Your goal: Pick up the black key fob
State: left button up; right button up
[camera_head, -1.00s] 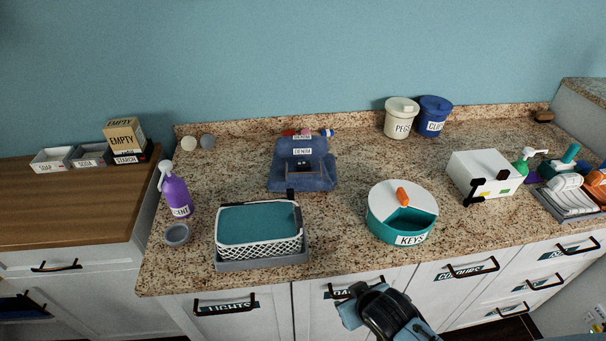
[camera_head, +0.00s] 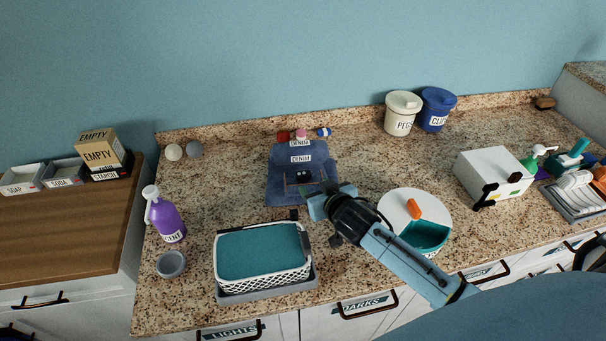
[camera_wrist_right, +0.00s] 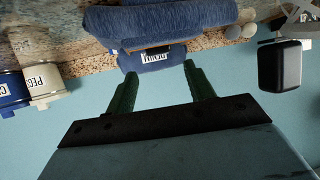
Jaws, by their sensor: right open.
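A small dark object with pale dots (camera_head: 303,176) lies on the blue denim piece (camera_head: 287,194), by its brown-edged pocket; it may be the black key fob, but it is too small to be sure. My right gripper (camera_head: 318,203) is over the counter, just in front of the denim and behind the basket's right corner. In the wrist view its two dark green fingers (camera_wrist_right: 158,75) are apart with nothing between them, facing the denim (camera_wrist_right: 170,20). A black block (camera_wrist_right: 281,66) shows close at the right of that view; I cannot tell what it is. My left gripper is not seen.
A white basket with teal lining (camera_head: 262,276) stands front left of the gripper, with dark pieces at its edge. The round teal KEYS tin (camera_head: 435,232) is partly behind my right arm. PEGS (camera_head: 402,115) and blue (camera_head: 437,110) canisters stand at the back. A purple bottle (camera_head: 167,217) stands left.

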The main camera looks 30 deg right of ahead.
aim_at(305, 176)
jog(key=shift+x, duration=1.2)
jog(key=shift+w+f, duration=0.15)
jog(key=shift+w, duration=0.05)
jog(key=shift+w+d, duration=0.1)
jog(key=shift+w, duration=0.15)
jog(key=x, duration=0.3)
jog(key=shift+w+d+f, duration=0.1)
jog(key=shift+d, duration=0.05)
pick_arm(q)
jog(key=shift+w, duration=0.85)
pick_arm(e)
jog(key=shift+w+f, duration=0.25)
jog(key=shift+w, duration=0.25)
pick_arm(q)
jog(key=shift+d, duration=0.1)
pick_arm(e)
jog(key=c, duration=0.7)
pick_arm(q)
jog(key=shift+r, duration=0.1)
